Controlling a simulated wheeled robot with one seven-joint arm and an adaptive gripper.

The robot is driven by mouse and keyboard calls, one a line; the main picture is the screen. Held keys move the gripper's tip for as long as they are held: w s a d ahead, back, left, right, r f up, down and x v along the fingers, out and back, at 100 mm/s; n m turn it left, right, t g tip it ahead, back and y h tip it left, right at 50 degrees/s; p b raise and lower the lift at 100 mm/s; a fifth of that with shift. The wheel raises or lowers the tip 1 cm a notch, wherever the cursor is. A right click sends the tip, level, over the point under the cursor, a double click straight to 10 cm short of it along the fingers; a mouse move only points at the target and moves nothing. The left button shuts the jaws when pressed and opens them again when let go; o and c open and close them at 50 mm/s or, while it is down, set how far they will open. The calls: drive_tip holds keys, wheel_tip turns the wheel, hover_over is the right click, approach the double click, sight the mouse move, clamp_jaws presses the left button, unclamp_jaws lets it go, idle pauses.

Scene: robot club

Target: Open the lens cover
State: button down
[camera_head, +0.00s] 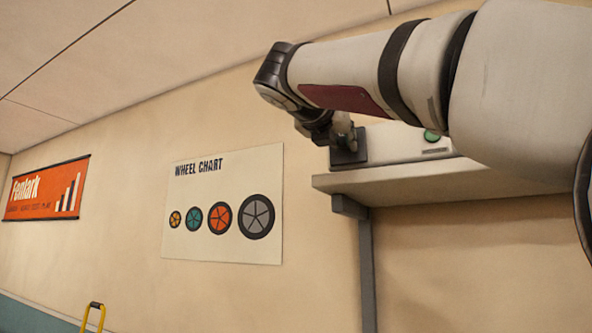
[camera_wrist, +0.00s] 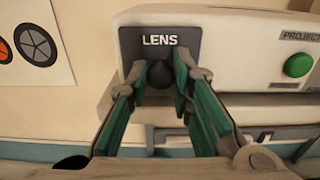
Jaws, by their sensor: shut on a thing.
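The lens cover (camera_wrist: 122,42) is a dark square plate marked LENS on the front left of the white projector (camera_wrist: 240,32). A round black knob (camera_wrist: 160,75) sticks out of its lower middle. The plate covers the lens area, and I cannot see behind it. My gripper (camera_wrist: 159,72) has its green-sided fingers on both sides of the knob and is shut on it. In the head view, the cover (camera_head: 350,158) is a dark plate at the projector's (camera_head: 390,142) left end, partly behind my gripper (camera_head: 342,135).
The projector stands on a high wall shelf (camera_head: 400,180) with a bracket below. A green button (camera_wrist: 298,65) is on its right side. A wheel chart (camera_head: 222,250) and an orange banner (camera_head: 45,190) hang on the wall. A yellow handle (camera_head: 101,310) shows low at left.

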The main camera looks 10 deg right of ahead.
drive_tip(key=s+d+p, duration=0.1)
drive_tip(key=d, duration=0.1)
drive_tip(key=s+d+p, duration=0.1)
drive_tip(key=s+d, duration=0.1)
drive_tip(key=s+d+p, duration=0.1)
drive_tip(key=s+d, duration=0.1)
drive_tip(key=shift+d+r+p, duration=0.1)
drive_tip(key=shift+d+p, duration=0.15)
drive_tip(key=shift+p, duration=0.05)
drive_tip(key=shift+w, duration=0.1)
drive_tip(key=c, duration=1.4)
unclamp_jaws()
drive_tip(key=shift+c, duration=0.2)
drive_tip(key=v, duration=1.2)
